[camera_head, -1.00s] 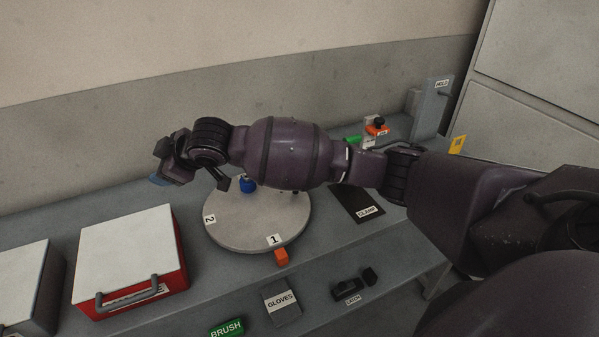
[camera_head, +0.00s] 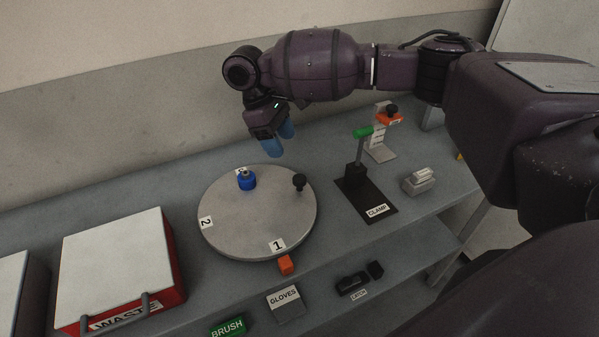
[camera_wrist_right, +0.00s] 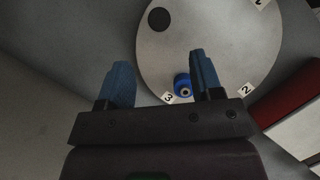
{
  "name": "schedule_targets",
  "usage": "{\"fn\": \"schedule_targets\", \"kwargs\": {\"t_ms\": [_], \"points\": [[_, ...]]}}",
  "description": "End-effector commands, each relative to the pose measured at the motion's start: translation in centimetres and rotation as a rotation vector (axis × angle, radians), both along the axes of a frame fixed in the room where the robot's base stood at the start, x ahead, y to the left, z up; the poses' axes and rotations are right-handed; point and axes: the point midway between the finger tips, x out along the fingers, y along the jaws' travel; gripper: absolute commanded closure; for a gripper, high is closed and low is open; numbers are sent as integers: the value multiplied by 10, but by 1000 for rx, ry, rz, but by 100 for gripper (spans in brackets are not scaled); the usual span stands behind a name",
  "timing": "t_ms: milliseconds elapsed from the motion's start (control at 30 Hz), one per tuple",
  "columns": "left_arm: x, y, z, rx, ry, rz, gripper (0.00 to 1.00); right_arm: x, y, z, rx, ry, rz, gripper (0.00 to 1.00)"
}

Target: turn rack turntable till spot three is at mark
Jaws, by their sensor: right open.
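The round grey turntable (camera_head: 245,218) lies on the bench, with label 1 (camera_head: 277,246) at the front by the orange block (camera_head: 286,265), which may be the mark. Label 2 (camera_head: 206,222) is at its left edge. Label 3 is at the back, partly hidden behind a blue piece (camera_head: 246,181); it reads clearly in the right wrist view (camera_wrist_right: 169,97). My right gripper (camera_head: 280,146) is open and empty, above and behind the disc's back edge. My left gripper is out of view.
A red waste box (camera_head: 172,262) with a white lid stands left of the turntable. A clamp (camera_head: 357,180) with a green handle stands to the right, near a stand with an orange part (camera_head: 388,119). Gloves (camera_head: 285,300) and brush (camera_head: 227,326) labels are on the lower front.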

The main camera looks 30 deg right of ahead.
Motion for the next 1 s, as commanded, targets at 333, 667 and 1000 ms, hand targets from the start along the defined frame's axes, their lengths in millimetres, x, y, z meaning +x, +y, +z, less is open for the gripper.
{"fn": "schedule_targets", "kwargs": {"t_ms": [333,667,1000], "points": [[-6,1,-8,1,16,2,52,-12,-11,-39,-7,3,-4,40],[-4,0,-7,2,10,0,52,-26,-24,-86,-5,0,-4,40],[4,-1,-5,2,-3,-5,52,-31,-28,-100,-5,-1,-3,40]]}}
